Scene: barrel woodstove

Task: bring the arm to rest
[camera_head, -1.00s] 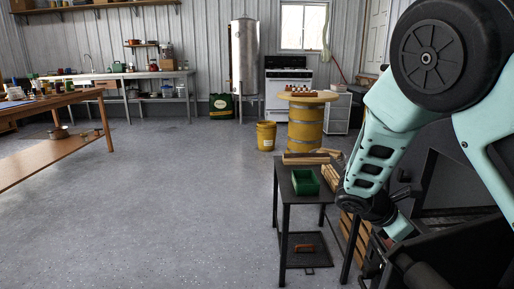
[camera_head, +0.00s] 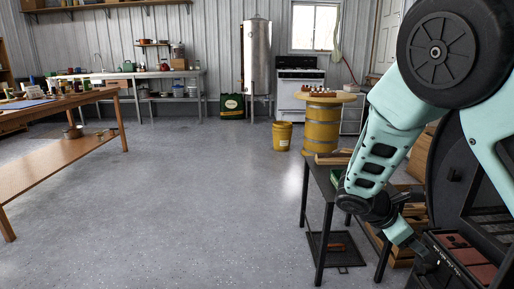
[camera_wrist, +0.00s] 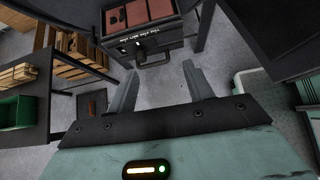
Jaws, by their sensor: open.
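My gripper (camera_wrist: 160,75) is open in the wrist view, its two grey fingers apart with only grey floor visible between them. Nothing is held. In the head view my arm hangs down at the right, its elbow high and its dark wrist end low. The gripper there is beside a dark metal box (camera_head: 440,248) with reddish bricks on top. That box also shows in the wrist view (camera_wrist: 145,35), with white lettering and a handle on its front, beyond the fingertips. I cannot tell the exact gap between them.
A black side table (camera_head: 318,180) stands left of the arm, with a green tray (camera_wrist: 18,112) on it. A yellow drum (camera_head: 322,128) and bucket (camera_head: 283,136) stand behind. A wooden workbench (camera_head: 60,165) is at left; the middle floor is open.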

